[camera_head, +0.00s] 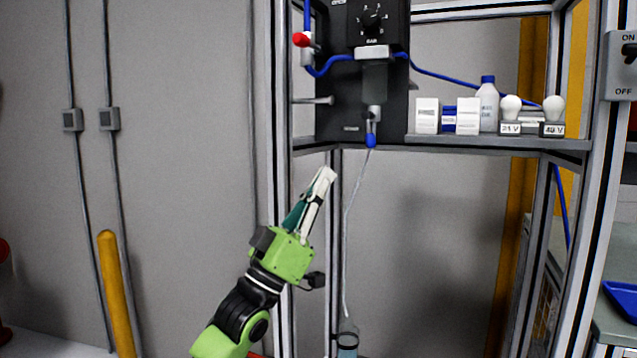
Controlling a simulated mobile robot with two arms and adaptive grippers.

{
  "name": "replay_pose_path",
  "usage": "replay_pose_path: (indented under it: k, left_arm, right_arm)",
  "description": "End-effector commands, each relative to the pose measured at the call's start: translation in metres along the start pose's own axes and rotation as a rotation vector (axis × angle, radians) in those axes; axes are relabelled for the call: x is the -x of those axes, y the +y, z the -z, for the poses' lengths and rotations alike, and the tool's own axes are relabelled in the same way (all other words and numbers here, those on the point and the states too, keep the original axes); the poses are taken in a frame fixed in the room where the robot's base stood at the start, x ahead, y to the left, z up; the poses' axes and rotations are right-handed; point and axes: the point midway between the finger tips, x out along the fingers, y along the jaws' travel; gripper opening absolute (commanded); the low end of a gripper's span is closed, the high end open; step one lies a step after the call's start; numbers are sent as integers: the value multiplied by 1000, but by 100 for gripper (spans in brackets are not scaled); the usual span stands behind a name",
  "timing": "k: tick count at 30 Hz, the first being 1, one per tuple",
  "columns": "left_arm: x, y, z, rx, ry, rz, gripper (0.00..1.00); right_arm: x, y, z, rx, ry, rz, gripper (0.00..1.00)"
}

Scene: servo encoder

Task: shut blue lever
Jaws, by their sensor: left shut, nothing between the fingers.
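The blue lever (371,140) hangs below a grey valve body on the black panel (340,115), and it points downward. A thin clear tube runs down from just beside it. My left gripper (326,175) is below and to the left of the blue lever, apart from it, near the front upright of the frame. Its fingers are shut and hold nothing. A red lever (301,40) sits higher on the panel's left side, on the blue hose. My right gripper is not in view.
A shelf (480,144) right of the panel carries white boxes, a bottle (487,105) and two bulbs. Metal uprights (281,150) frame the station. A container (347,343) stands under the tube. The space below the shelf is mostly clear.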

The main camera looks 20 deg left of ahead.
Motion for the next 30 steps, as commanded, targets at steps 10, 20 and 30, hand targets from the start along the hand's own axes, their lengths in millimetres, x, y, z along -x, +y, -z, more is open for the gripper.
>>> replay_pose_path:
  k: [10, 20, 30]
  left_arm:
    - [-70, 1, -10, 3, -2, 2, 0]
    - [-83, 0, -28, -1, 0, 0, 0]
    - [-82, 0, -28, 0, 1, 1, 0]
  right_arm:
    - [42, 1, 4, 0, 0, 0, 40]
    - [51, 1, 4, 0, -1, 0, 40]
    - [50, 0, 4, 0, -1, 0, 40]
